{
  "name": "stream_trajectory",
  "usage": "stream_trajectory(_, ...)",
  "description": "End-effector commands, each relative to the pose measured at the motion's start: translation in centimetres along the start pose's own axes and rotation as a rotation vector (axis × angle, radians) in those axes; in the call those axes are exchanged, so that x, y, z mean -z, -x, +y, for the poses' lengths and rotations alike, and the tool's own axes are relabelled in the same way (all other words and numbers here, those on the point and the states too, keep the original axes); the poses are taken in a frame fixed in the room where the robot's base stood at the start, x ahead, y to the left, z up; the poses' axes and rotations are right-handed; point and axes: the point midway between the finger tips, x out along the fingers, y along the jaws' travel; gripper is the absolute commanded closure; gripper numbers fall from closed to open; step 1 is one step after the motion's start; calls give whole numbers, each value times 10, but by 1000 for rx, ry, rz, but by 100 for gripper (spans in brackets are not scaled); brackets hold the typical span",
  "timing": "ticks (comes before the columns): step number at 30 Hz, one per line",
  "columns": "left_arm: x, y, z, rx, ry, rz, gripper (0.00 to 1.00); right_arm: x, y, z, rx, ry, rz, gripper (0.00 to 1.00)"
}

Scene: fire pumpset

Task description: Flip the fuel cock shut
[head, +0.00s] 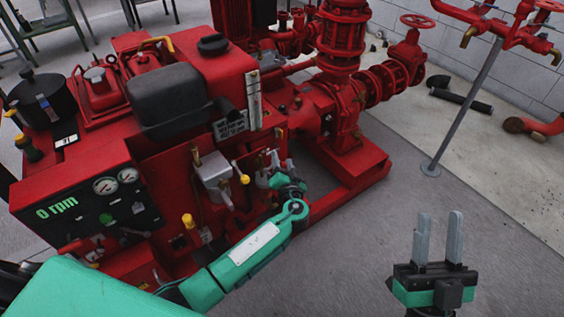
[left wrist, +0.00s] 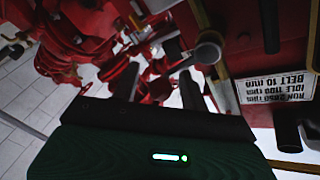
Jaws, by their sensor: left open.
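My left gripper (head: 283,170) reaches in against the engine side of the red pumpset, beside small silver fittings (head: 262,178). In the left wrist view its dark fingers (left wrist: 182,68) are open, close to a grey round-ended part (left wrist: 208,51). I cannot tell for sure which fitting is the fuel cock; the gripper and arm cover part of this area. My right gripper (head: 438,240) is open and empty over the bare floor at the lower right, its two grey fingers pointing up.
A grey metal block (head: 213,172) and a yellow ball knob (head: 245,180) are left of my left gripper. A yellow-capped part (head: 188,221) stands lower left. The gauge panel (head: 105,205) is further left. A label plate (left wrist: 277,87) hangs nearby.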

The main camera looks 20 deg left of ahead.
Motion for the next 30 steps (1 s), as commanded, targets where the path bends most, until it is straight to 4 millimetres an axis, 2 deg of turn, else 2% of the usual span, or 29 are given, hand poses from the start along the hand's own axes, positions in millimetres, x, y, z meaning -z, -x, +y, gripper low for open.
stream_trajectory(3, -1, -6, 0, -1, -1, -1, 55, 3, -1, 0, 1, 2, 16, 64)
stream_trajectory(11, -1, -8, 0, -1, -1, -1, 55, 4, -1, 0, 1, 3, 21, 64)
stream_trajectory(14, -1, -7, 0, -1, -1, -1, 71, 4, -1, 0, 1, 3, 21, 64)
stream_trajectory(18, -1, -7, 0, -1, -1, -1, 98, 4, -1, 0, 0, 3, 21, 64)
stream_trajectory(25, -2, -7, 2, -12, -36, -16, 99, 2, -2, 0, 0, 2, 5, 64)
stream_trajectory(30, -6, -8, 6, -47, -146, -55, 99, -21, 7, -4, -5, -19, -140, 64)
